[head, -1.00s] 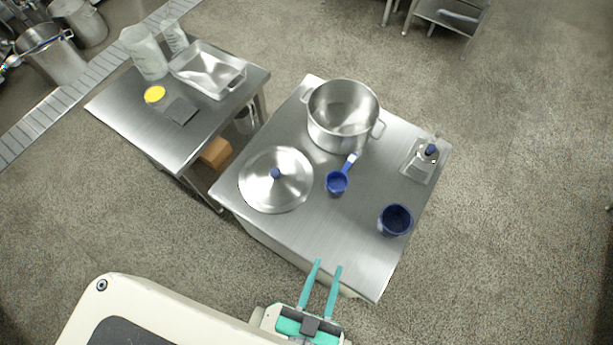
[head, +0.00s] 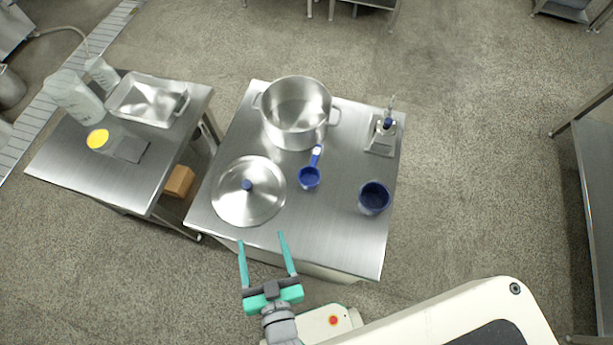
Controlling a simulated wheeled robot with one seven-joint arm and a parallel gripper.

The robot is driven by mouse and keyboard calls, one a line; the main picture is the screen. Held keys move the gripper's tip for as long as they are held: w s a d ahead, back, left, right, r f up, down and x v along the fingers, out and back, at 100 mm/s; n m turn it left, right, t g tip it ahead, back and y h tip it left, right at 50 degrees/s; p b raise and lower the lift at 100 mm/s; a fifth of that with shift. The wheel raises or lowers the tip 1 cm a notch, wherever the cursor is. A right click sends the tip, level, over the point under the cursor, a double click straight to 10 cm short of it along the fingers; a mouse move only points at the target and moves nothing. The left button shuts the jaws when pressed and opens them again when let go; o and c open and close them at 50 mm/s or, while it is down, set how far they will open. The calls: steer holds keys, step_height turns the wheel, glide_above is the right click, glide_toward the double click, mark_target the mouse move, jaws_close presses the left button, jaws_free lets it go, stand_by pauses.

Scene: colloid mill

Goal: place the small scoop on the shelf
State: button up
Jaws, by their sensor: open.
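The small blue scoop (head: 310,177) lies on the steel table (head: 330,222), its handle pointing up toward the pot, between the lid and the blue cup. My gripper (head: 262,238) is open and empty at the table's near edge, below the lid and apart from the scoop. Its two teal fingers are spread wide. A steel shelf unit (head: 590,170) stands at the right edge, partly cut off; I cannot tell whether it is the shelf meant.
On the table are a steel pot (head: 296,112), a lid (head: 248,192) with a blue knob, a dark blue cup (head: 374,198) and a small dispenser (head: 384,134). A second table (head: 85,168) at left holds a tray (head: 148,101) and jugs. Floor at right is clear.

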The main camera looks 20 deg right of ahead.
steer(key=w+a+r+n+y, duration=0.2)
steer(key=w+a+r, duration=0.15)
steer(key=w, duration=0.55)
steer(key=w+a+r+n+y, duration=0.3)
steer(key=w+a, duration=0.1)
steer(key=w, duration=0.5)
steer(key=w+a+r+n+y, duration=0.2)
steer(key=w+a+r, duration=0.2)
steer(key=w, duration=0.5)
steer(key=n+g+h, duration=0.6)
steer(key=n+g, duration=0.9)
steer(key=n, duration=0.4)
glide_above(311, 179)
step_height(311, 179, down, 8)
step_height(311, 179, down, 5)
steer(key=shift+s+d+r, duration=0.1)
steer(key=shift+s+r, duration=0.05)
steer(key=shift+f, duration=3.2)
steer(key=shift+w, duration=0.2)
steer(key=c, duration=1.2)
